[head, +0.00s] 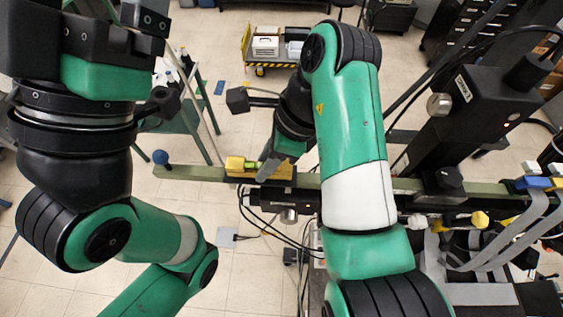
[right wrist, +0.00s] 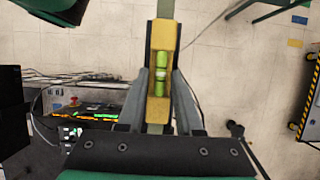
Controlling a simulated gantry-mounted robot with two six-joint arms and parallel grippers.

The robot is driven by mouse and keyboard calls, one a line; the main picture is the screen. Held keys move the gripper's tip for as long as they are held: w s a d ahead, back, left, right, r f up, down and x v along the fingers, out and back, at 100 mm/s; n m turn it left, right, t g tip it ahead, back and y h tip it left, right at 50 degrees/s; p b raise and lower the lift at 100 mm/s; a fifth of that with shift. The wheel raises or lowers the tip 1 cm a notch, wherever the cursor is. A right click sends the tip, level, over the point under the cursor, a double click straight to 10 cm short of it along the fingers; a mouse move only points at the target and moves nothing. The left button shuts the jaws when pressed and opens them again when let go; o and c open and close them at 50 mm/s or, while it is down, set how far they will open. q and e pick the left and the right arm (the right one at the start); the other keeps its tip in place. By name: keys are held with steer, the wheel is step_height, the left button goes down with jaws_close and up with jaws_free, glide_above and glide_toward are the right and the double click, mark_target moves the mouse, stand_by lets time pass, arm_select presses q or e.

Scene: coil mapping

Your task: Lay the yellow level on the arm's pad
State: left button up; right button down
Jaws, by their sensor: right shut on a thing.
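The yellow level (head: 236,165) has a green vial and shows at the olive bar of the arm (head: 335,184) in the head view. The bar runs behind the level. I cannot tell whether the level touches the pad, which I cannot make out clearly. My left gripper's fingers are not visible.
A black box-shaped device (head: 458,118) stands at the right. Cables hang below the bar. A cart with yellow-black edging (head: 272,69) stands on the floor beyond. Grey straps (head: 512,240) lie at the lower right.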

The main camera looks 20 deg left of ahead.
steer(key=shift+a+f, duration=0.1)
steer(key=shift+f, duration=0.25)
steer(key=c, duration=0.6)
jaws_free()
